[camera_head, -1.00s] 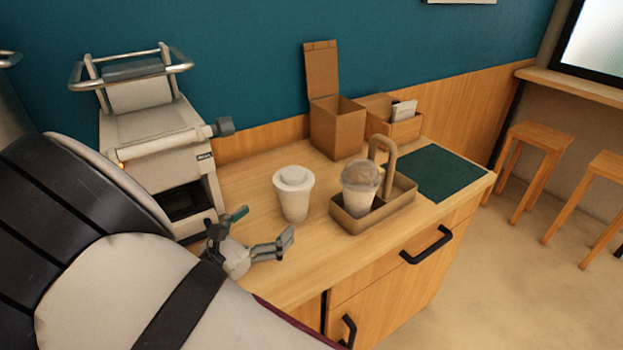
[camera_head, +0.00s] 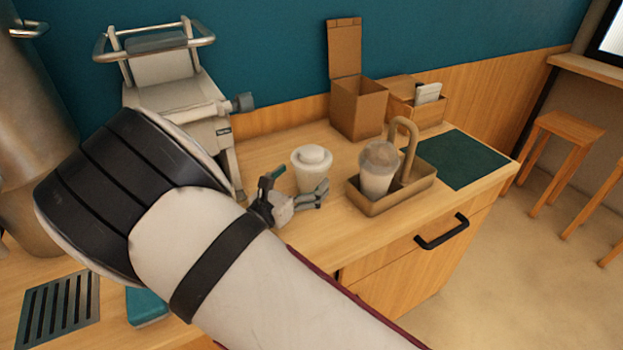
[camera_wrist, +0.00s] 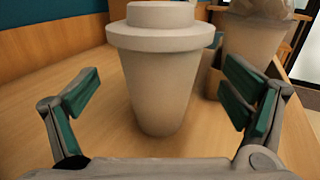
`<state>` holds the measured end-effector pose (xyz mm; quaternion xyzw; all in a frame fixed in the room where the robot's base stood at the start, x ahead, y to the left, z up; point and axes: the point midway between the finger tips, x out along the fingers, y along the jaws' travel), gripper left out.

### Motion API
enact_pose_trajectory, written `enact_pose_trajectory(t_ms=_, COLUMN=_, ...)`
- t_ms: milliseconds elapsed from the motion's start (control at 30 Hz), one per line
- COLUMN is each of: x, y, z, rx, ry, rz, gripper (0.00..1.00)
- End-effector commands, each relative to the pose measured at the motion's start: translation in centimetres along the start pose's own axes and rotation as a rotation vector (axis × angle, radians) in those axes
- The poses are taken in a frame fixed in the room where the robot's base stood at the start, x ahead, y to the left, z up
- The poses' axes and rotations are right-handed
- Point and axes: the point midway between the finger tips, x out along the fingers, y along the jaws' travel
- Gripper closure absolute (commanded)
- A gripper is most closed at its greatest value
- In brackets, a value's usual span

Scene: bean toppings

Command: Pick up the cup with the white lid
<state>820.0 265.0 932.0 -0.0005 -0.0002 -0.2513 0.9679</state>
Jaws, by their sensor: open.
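The cup with the white lid (camera_head: 312,169) stands upright on the wooden counter. In the wrist view the cup (camera_wrist: 160,85) is centred ahead, between and just beyond the green fingertip pads. My gripper (camera_head: 295,188) is open and empty, low above the counter at the near side of the cup. In the wrist view its two fingers (camera_wrist: 160,95) are spread wide, one on each side of the cup. I cannot tell whether either finger touches it. In the head view the gripper hides part of the cup's lower body.
A second cup with a clear domed lid (camera_head: 378,170) stands in a brown carrier (camera_head: 420,184) with a handle, close to the right. An open cardboard box (camera_head: 357,108) and a wooden holder (camera_head: 430,112) stand behind. A grey machine (camera_head: 185,95) stands at the left. A green mat (camera_head: 462,160) lies right.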

Motion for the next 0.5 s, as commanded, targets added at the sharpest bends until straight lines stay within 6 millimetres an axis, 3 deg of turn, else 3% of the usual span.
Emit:
enact_pose_trajectory(t_ms=233, x=3.6, y=-0.1, z=0.2, rx=0.002, ry=0.000, rz=-0.003, gripper=0.07)
enact_pose_trajectory(t_ms=500, x=4.0, y=0.0, z=0.3, rx=0.002, ry=0.000, rz=-0.001, gripper=0.07)
